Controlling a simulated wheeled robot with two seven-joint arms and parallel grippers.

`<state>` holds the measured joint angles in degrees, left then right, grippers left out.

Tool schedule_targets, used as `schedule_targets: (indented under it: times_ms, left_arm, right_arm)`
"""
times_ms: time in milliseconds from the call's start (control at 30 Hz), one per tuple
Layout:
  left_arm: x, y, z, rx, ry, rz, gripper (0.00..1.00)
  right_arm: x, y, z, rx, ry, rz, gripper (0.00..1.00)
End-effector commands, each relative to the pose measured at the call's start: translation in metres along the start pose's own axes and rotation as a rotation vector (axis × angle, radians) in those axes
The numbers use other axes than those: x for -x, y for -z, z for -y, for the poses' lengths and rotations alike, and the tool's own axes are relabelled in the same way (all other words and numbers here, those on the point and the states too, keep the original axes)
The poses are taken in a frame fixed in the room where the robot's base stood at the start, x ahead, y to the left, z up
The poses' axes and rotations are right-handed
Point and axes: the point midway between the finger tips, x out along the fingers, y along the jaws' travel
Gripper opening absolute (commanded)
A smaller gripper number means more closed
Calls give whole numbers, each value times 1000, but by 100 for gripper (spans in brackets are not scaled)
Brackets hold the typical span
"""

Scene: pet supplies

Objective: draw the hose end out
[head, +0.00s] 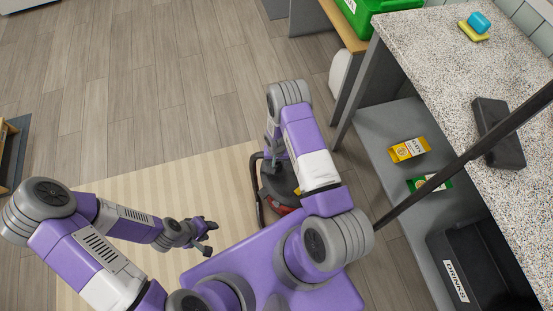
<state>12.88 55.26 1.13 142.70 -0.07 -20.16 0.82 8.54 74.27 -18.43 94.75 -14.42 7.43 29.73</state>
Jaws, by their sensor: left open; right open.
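A dark vacuum-like machine (274,183) with a red part (281,209) stands on the floor by the edge of the striped rug, partly hidden behind my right arm. A dark curved hose (258,197) runs along its left side. The hose end cannot be made out. My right gripper (269,156) points down at the machine's upper left, close to the hose; its fingers are small and partly hidden, and I cannot tell whether they touch anything. My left gripper (208,238) is open and empty over the rug, left of the machine.
A speckled counter (420,50) on the right holds a dark block (497,133) and a blue-and-yellow sponge (478,24). Its lower shelf (375,125) holds boxes and a black crate (470,265). A dark pole (450,172) crosses in front. The wooden floor (150,80) is clear.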

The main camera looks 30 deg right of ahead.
Motion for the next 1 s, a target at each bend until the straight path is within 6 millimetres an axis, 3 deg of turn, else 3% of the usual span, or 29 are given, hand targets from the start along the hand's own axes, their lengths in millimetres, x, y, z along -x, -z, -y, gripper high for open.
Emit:
schedule_targets:
  times_ms: [367,733,1000]
  left_arm:
    - [-2,0,1,0,0,0,43]
    - [-2,0,1,0,0,0,43]
    - [2,0,-1,0,0,0,43]
  right_arm:
    - [-6,0,0,-1,1,-1,69]
    - [-6,0,0,-1,1,-1,13]
    - [0,0,0,-1,1,-1,10]
